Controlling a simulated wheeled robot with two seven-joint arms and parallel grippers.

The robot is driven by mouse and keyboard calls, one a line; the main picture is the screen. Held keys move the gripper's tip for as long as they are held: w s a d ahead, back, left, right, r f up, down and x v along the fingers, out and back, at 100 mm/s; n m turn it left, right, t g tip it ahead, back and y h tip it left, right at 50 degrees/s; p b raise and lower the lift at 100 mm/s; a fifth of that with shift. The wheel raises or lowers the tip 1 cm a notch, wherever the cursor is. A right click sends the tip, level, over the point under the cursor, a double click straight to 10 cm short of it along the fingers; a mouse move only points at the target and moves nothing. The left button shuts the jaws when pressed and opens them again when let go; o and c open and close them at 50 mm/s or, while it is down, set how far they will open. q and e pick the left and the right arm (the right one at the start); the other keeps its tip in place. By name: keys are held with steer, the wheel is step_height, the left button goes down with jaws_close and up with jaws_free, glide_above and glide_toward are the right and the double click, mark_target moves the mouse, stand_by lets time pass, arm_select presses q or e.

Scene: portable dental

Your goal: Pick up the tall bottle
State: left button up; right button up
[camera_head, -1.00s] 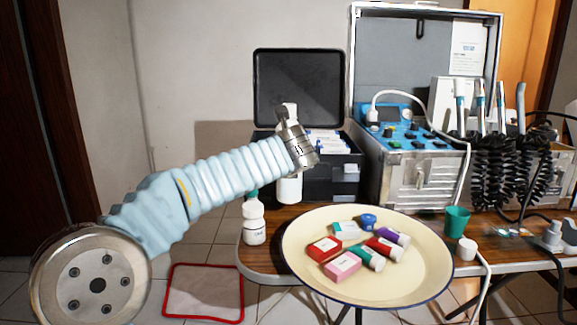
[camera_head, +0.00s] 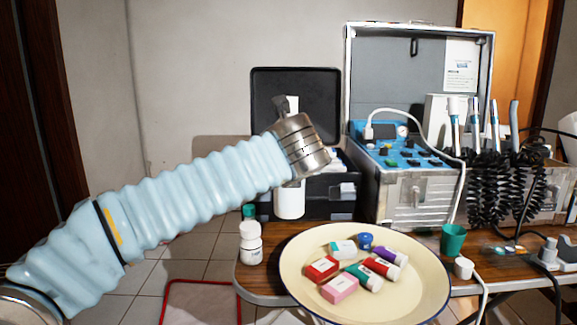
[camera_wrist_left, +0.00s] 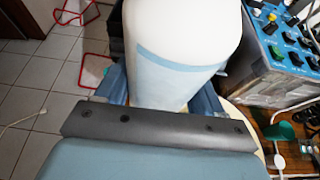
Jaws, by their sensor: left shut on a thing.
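The tall bottle (camera_head: 289,203) is white and upright near the black case on the table. My left wrist covers its middle in the head view. My left gripper (camera_head: 282,107) is shut on the tall bottle, mostly hidden behind my wrist. In the left wrist view the bottle (camera_wrist_left: 187,50) fills the upper middle, white with a pale blue label, between the two fingers of the gripper (camera_wrist_left: 163,90). I cannot tell whether its base touches the table. My right gripper is not in view.
A small white bottle (camera_head: 250,245) stands at the table's left edge. A cream tray (camera_head: 300,285) holds several small boxes and bottles. The open black case (camera_head: 335,205) is close behind the tall bottle. A metal dental case (camera_head: 410,195) and a green cup (camera_head: 453,240) are to the right.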

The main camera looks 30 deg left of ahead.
arm_select(q)
steer(key=shift+s+d+r, duration=0.3)
steer(key=shift+s+d, duration=0.05)
steer(key=shift+s, duration=0.2)
steer(key=shift+d, duration=0.1)
stand_by(0.6)
